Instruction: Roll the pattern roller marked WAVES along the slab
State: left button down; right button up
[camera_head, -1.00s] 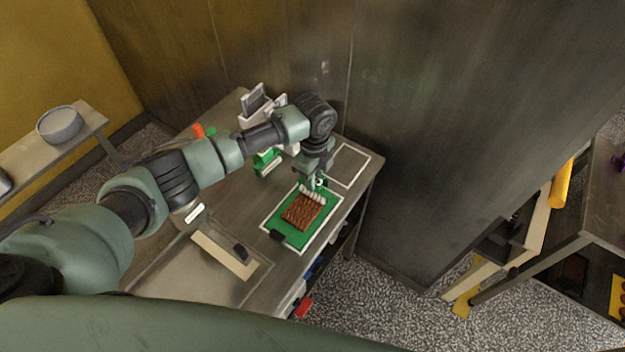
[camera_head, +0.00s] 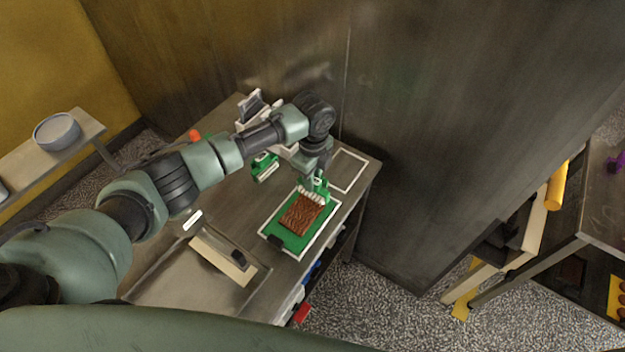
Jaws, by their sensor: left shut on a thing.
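The brown slab (camera_head: 299,214) lies on a green mat (camera_head: 285,238) inside a white outline on the table. Its top shows a dark, wavy-looking texture. The pattern roller (camera_head: 311,195), pale and ridged with a green frame, is at the slab's far end. Whether it touches the slab I cannot tell, and no marking on it is readable. My left gripper (camera_head: 315,184) is shut on the roller's green frame from above; its fingers are mostly hidden. My right gripper is not in view.
A second green-framed tool (camera_head: 264,167) stands left of the mat. An empty white-outlined area (camera_head: 348,171) lies behind the mat. A pale board with a dark handle (camera_head: 224,261) lies front left. A dark wall (camera_head: 440,130) rises close behind the table.

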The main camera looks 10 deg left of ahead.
pick_arm(q)
jog(key=shift+r, duration=2.8)
